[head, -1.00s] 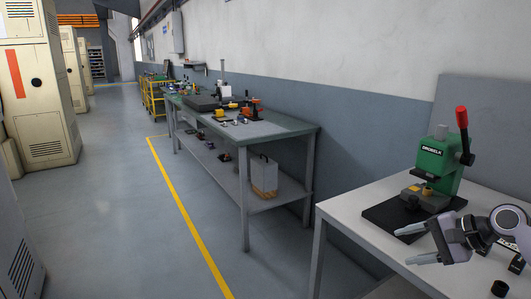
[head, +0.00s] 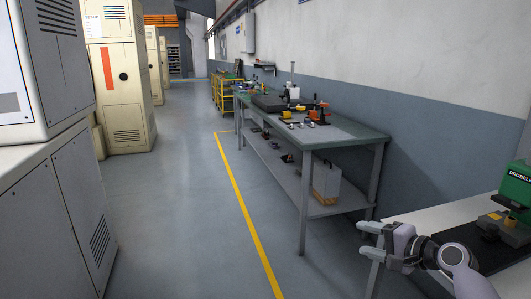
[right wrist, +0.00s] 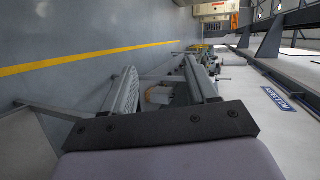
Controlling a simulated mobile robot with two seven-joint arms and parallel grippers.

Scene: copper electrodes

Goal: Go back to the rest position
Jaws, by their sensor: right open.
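My right gripper (head: 366,238) is at the lower right of the head view, open and empty, at the near left corner of the white table (head: 440,213). In the right wrist view its two fingers (right wrist: 163,95) reach out apart with nothing held between them. The green press (head: 515,188) stands on that table at the right edge of the head view, partly cut off. My left gripper is not in view.
A long green-topped workbench (head: 345,135) with tools and a lower shelf stands along the wall. Grey cabinets (head: 60,215) and cream cabinets (head: 120,85) line the left. The grey floor between is free, with a yellow line (head: 245,215) along it. A yellow cart (head: 226,95) stands farther back.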

